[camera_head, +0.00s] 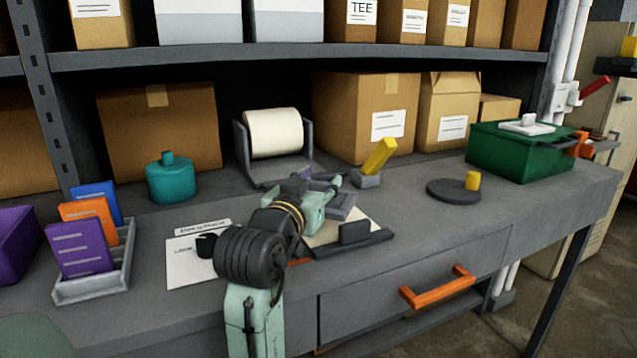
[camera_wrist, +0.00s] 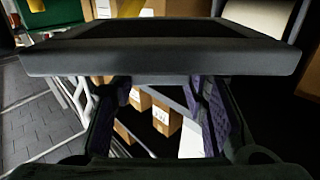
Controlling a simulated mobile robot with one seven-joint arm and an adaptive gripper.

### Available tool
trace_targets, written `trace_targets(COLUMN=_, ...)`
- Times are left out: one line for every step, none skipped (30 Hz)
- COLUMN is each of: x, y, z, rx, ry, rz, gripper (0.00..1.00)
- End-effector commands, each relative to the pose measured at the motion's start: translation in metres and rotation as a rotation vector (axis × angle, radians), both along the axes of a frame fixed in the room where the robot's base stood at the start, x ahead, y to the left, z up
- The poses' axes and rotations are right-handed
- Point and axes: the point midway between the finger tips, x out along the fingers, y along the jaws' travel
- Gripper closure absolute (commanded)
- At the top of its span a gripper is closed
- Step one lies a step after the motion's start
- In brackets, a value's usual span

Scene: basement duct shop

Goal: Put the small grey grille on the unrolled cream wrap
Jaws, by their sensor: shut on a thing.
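My gripper (camera_head: 322,186) is shut on the small grey grille (camera_head: 343,209), just over the bench in the head view. In the wrist view the grille (camera_wrist: 160,60) is a wide grey frame with a dark middle, lying across the fingertips. The unrolled cream wrap (camera_head: 322,236) lies flat on the bench below and beside the grille. It is partly hidden by my arm and the grille. I cannot tell whether the grille touches the wrap.
A dark bar with a raised block (camera_head: 352,233) lies along the wrap's front edge. A cream roll (camera_head: 273,132) stands behind in a grey holder. A yellow-handled tool (camera_head: 378,158) and a dark disc (camera_head: 453,191) are to the right. A printed sheet (camera_head: 188,265) lies left.

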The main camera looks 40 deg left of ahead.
Motion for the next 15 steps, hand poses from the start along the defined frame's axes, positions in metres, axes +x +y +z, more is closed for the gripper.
trace_targets(x=0.0000, y=-0.0003, z=-0.0022, rx=0.000, ry=-0.001, rz=0.000, gripper=0.92)
trace_targets(x=0.0001, y=-0.0002, z=-0.0016, rx=0.000, ry=0.000, rz=0.000, gripper=0.59)
trace_targets(x=0.0000, y=-0.0002, z=-0.0011, rx=0.000, ry=0.000, rz=0.000, gripper=0.56)
trace_targets(x=0.0000, y=-0.0002, z=-0.0011, rx=0.000, ry=0.000, rz=0.000, gripper=0.54)
trace_targets(x=0.0000, y=-0.0002, z=-0.0012, rx=0.000, ry=0.000, rz=0.000, gripper=0.52)
trace_targets(x=0.0000, y=-0.0002, z=-0.0011, rx=0.000, ry=0.000, rz=0.000, gripper=0.49)
trace_targets(x=0.0000, y=-0.0002, z=-0.0011, rx=0.000, ry=0.000, rz=0.000, gripper=0.47)
trace_targets(x=0.0000, y=-0.0002, z=-0.0011, rx=0.000, ry=0.000, rz=0.000, gripper=0.45)
trace_targets(x=0.0000, y=-0.0002, z=-0.0011, rx=0.000, ry=0.000, rz=0.000, gripper=0.43)
trace_targets(x=0.0000, y=-0.0002, z=-0.0011, rx=0.000, ry=0.000, rz=0.000, gripper=0.41)
trace_targets(x=0.0000, y=-0.0002, z=-0.0011, rx=0.000, ry=0.000, rz=0.000, gripper=0.40)
trace_targets(x=-0.0001, y=-0.0001, z=-0.0011, rx=0.000, ry=0.000, rz=0.000, gripper=0.40)
trace_targets(x=-0.0001, y=-0.0001, z=-0.0011, rx=0.000, ry=0.000, rz=0.000, gripper=0.40)
trace_targets(x=-0.0001, y=-0.0001, z=-0.0011, rx=0.000, ry=0.000, rz=0.000, gripper=0.40)
trace_targets(x=0.0000, y=-0.0002, z=-0.0011, rx=0.000, ry=0.000, rz=0.000, gripper=0.40)
